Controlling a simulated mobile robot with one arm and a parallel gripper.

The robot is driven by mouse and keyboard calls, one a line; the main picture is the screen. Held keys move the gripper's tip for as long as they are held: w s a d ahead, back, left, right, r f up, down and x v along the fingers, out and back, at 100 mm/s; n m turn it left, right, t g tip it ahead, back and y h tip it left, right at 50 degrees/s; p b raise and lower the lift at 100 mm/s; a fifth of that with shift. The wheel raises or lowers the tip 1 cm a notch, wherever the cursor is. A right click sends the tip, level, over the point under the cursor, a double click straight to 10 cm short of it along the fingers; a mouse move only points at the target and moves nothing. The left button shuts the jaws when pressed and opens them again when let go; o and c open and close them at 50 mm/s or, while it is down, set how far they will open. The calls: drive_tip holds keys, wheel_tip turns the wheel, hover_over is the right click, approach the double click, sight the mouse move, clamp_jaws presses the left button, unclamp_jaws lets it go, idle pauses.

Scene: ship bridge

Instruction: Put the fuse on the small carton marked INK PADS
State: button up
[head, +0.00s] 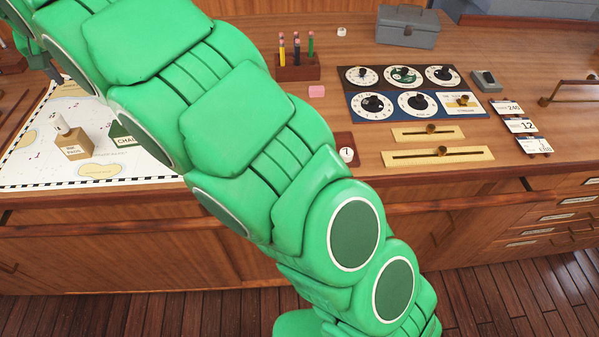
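The small tan carton marked INK PADS (74,147) stands on the white chart at the left of the head view. A small whitish cylinder, which looks like the fuse (61,124), appears upright on the carton's top, toward its left side. I cannot tell exactly how it rests there. My green arm crosses the picture from lower right to upper left. What shows of my gripper (50,70) is a dark part at the upper left edge, above the cylinder and apart from it in the picture. Its fingers are too small and cut off to judge.
A green carton (122,135) stands right of the tan one, partly behind my arm. The chart (140,173) lies on the wooden desk. A pencil block (298,70), pink eraser (317,91), dial panels (385,104), brass sliders (437,154) and a grey box (407,27) stand further right.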

drive_tip(key=d+m+g+h, duration=0.1)
drive_tip(key=d+m+h, duration=0.1)
drive_tip(key=d, duration=2.6)
drive_tip(key=s+d+f+m+g, duration=0.1)
drive_tip(key=s+d, duration=0.4)
drive_tip(key=d, duration=0.3)
drive_tip(key=s+d+f+m+g, duration=0.1)
drive_tip(key=s+d, duration=0.4)
drive_tip(key=d, duration=0.4)
drive_tip(key=s+d+f, duration=0.2)
drive_tip(key=s+d, duration=0.2)
drive_tip(key=s, duration=0.4)
drive_tip(key=s+d+f+m+g, duration=0.1)
drive_tip(key=s+d+f, duration=0.2)
drive_tip(key=s, duration=0.5)
drive_tip(key=s+d+f+g, duration=0.1)
drive_tip(key=s+d+f, duration=0.2)
drive_tip(key=s+d, duration=0.2)
drive_tip(key=s, duration=0.3)
drive_tip(key=shift+s+f+m, duration=0.2)
drive_tip(key=shift+m, duration=0.2)
